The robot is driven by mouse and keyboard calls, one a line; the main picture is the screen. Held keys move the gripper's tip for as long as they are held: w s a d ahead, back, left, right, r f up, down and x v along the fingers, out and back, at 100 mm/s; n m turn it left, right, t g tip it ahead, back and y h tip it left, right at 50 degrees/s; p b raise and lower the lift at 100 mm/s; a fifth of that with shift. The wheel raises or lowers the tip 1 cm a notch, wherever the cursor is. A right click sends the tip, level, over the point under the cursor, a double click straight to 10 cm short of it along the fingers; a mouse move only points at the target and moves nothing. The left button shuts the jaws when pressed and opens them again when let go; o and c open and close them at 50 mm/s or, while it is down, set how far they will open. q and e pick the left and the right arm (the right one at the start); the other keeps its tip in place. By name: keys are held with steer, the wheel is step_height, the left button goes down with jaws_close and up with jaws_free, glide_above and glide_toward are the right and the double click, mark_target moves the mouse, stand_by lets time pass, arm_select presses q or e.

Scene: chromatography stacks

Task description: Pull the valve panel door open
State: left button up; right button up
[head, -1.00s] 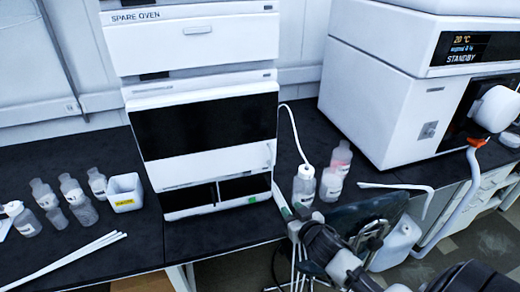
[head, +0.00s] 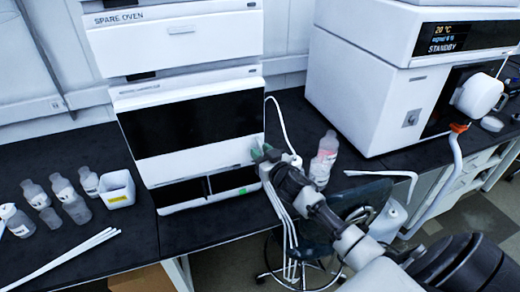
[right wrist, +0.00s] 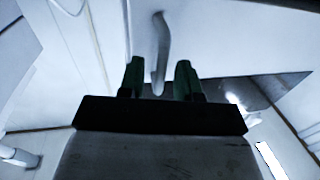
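The stack's lower module has a white front (head: 180,168) with a wide dark window, which looks shut and flush. A slim pale handle (right wrist: 161,45), curved at its upper part, stands out from a white face in the right wrist view. My right gripper (head: 263,153) is at the lower right edge of this front and hides that corner in the head view. In the right wrist view its two green fingers (right wrist: 159,80) are apart, with the handle's lower end between them. Gaps show on both sides of it. My left gripper is not in view.
The module marked SPARE OVEN (head: 175,38) sits above. Several bottles (head: 62,190) and a white box (head: 117,188) stand left on the black bench (head: 130,243). A pinkish bottle (head: 323,160) stands close to my right arm. A stool (head: 355,200) is below the bench edge.

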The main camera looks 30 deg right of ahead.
steer(key=shift+w, duration=0.4)
steer(key=shift+c, duration=0.4)
jaws_close()
